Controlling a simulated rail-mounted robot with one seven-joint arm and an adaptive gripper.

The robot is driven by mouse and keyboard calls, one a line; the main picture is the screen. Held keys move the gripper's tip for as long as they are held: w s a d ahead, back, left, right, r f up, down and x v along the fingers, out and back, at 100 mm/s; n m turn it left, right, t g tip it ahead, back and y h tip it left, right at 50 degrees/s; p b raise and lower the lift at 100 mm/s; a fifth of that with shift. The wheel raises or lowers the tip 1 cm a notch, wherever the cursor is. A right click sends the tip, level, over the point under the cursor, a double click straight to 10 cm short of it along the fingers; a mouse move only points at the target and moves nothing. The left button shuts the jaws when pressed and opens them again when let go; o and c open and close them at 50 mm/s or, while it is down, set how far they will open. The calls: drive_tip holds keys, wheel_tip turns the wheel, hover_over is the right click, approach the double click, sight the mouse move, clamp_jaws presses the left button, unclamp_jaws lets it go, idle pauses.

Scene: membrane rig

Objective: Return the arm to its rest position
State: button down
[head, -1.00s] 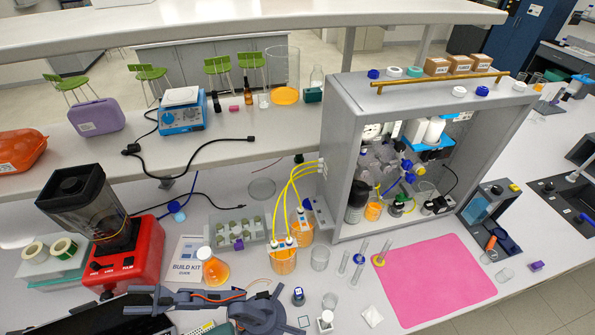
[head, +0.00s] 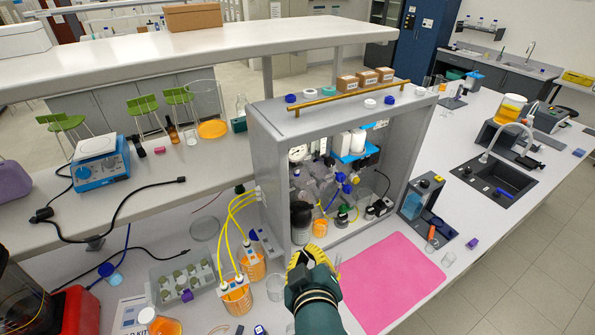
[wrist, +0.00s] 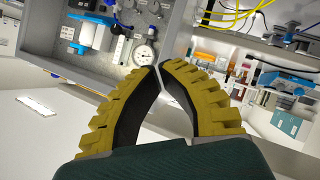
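My gripper (head: 306,258) shows at the lower middle of the head view, at the end of my dark green wrist, just in front of the grey rig cabinet (head: 271,173) and left of the pink mat (head: 380,285). In the wrist view its two yellow ribbed fingers (wrist: 159,67) lean together and their tips meet. Nothing shows between them. The wrist view looks at the cabinet with its pressure gauge (wrist: 143,55) from an odd tilt.
Orange-filled beakers (head: 237,300) with yellow tubes stand left of my gripper. A tube rack (head: 168,284) and a red blender base (head: 75,312) are farther left. A blue-screened device (head: 413,205) stands right of the cabinet. The pink mat is clear where visible.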

drive_tip(key=s+d+r+m+t, duration=0.1)
drive_tip(key=s+r+m+t, duration=0.1)
drive_tip(key=r, duration=0.7)
drive_tip(key=s+d+r+m+t+h, duration=0.1)
drive_tip(key=s+d+r+m+t, duration=0.1)
drive_tip(key=r, duration=0.6)
drive_tip(key=s+d+r+m+t, duration=0.2)
drive_tip(key=s+r+m+t, duration=0.2)
drive_tip(key=s+r, duration=0.3)
wheel_tip(320, 180, up, 3)
drive_tip(key=shift+s+f+t+h, duration=0.2)
drive_tip(key=shift+t+h, duration=0.1)
drive_tip(key=shift+t, duration=0.4)
drive_tip(key=shift+d, duration=0.1)
